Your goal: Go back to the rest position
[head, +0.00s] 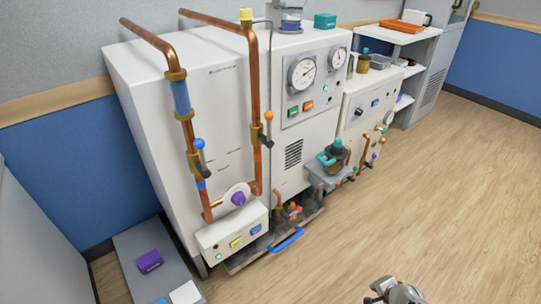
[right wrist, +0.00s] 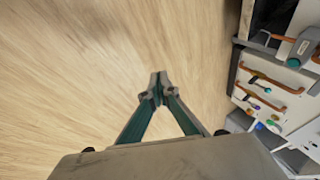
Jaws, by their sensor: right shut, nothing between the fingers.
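My right gripper (head: 378,294) shows at the bottom edge of the head view, over the bare wood floor and apart from the machine. In the right wrist view its two green-sided fingers (right wrist: 157,78) meet at the tips, shut with nothing between them. My left gripper is in neither view. The large white machine (head: 225,130) with copper pipes stands at the left and centre of the head view. Its edge with handles and coloured knobs (right wrist: 272,92) shows at the right of the right wrist view.
A grey shelf (head: 400,40) with an orange tray (head: 401,26) stands at the back right. A blue handle (head: 286,240) sticks out low at the machine's front. A purple box (head: 149,261) lies on a grey platform at the lower left. The wood floor (head: 450,180) at the right is clear.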

